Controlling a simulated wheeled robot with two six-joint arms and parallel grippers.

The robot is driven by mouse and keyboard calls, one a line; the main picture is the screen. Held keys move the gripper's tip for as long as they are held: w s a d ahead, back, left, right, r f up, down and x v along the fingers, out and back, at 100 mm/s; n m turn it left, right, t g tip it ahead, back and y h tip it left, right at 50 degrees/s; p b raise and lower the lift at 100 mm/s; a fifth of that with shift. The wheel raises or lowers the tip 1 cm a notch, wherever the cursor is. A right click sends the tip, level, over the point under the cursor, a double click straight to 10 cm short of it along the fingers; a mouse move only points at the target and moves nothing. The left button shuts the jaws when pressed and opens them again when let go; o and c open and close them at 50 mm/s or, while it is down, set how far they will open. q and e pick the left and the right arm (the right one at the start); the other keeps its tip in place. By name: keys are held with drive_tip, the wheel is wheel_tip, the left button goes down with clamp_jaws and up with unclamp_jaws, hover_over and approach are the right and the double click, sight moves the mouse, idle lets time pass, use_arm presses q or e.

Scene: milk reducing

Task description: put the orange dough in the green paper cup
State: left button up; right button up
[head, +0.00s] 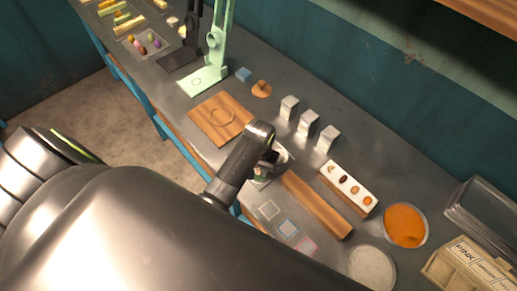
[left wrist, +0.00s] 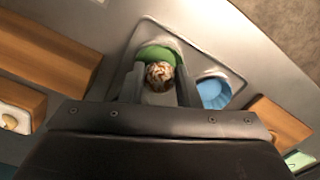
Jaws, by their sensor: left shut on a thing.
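My left gripper (head: 266,164) is low over the pale cup tray in the middle of the bench. In the left wrist view the gripper (left wrist: 159,78) is shut on a small round ball of dough (left wrist: 160,74), which looks orange-brown with white specks. The green paper cup (left wrist: 165,52) shows directly behind the ball and is partly covered by it. The ball overlaps the cup's opening; whether it touches the cup I cannot tell. The green cup shows as a small patch in the head view (head: 260,172). My right gripper is not in view.
A blue paper cup (left wrist: 213,92) sits beside the green one in the tray (left wrist: 194,52). A wooden block (head: 317,205), a white strip with small pieces (head: 349,187), an orange dish (head: 405,226) and several white cartons (head: 308,122) stand nearby. A wooden board (head: 220,118) lies left.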

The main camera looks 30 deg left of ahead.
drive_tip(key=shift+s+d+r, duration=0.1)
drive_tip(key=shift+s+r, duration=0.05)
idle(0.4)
use_arm(q)
drive_tip(key=o, duration=1.1)
